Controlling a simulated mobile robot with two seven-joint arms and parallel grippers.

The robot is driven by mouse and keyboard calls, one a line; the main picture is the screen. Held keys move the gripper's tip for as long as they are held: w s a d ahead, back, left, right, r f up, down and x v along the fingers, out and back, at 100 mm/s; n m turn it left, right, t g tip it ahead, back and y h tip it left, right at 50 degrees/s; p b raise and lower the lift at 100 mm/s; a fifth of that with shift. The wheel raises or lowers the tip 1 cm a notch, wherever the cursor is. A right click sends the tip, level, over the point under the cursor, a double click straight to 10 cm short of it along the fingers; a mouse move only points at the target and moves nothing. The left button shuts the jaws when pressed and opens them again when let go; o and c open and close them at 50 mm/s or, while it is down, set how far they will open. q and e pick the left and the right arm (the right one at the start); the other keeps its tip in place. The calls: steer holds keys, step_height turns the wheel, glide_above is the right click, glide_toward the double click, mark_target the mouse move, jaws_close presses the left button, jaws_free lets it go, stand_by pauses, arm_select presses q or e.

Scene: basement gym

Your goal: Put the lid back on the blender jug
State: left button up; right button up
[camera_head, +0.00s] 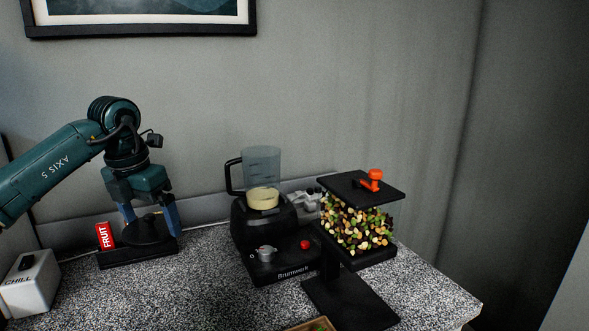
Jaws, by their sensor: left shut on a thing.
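The blender jug (262,168) is a clear container with a black handle on its left. It stands upright on the black blender base (272,245), its top open, with pale contents at the bottom. My left gripper (152,222) points down to the left of the blender, its blue fingers shut on a dark round lid (150,236). The lid is at or just above a low black tray (112,261); I cannot tell whether they touch. My right gripper is not in view.
A red FRUIT box (105,236) is beside the lid. A white CHILL box (30,284) is at the front left. A black stand with a clear bin of mixed nuts (357,223) is close to the blender's right.

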arm_select(q)
steer(key=shift+s+d+m, duration=0.25)
steer(key=shift+s+m, duration=0.05)
steer(key=shift+m, duration=0.4)
steer(key=m, duration=0.2)
steer(key=s+m, duration=0.1)
steer(key=shift+d+f+g, duration=0.25)
steer(key=shift+d+g, duration=0.05)
steer(key=shift+d, duration=0.1)
steer(key=s+d+f+m+g+p, duration=0.1)
steer(key=s+m, duration=0.6)
steer(key=m, duration=0.7)
steer(key=s+d+f+m+g+p, duration=0.2)
steer(key=s+d+m+p, duration=0.3)
steer(key=m, duration=0.8)
steer(key=shift+s+d+f+m+y, duration=0.3)
steer(key=shift+s+f+m, duration=0.15)
steer(key=shift+s, duration=1.15)
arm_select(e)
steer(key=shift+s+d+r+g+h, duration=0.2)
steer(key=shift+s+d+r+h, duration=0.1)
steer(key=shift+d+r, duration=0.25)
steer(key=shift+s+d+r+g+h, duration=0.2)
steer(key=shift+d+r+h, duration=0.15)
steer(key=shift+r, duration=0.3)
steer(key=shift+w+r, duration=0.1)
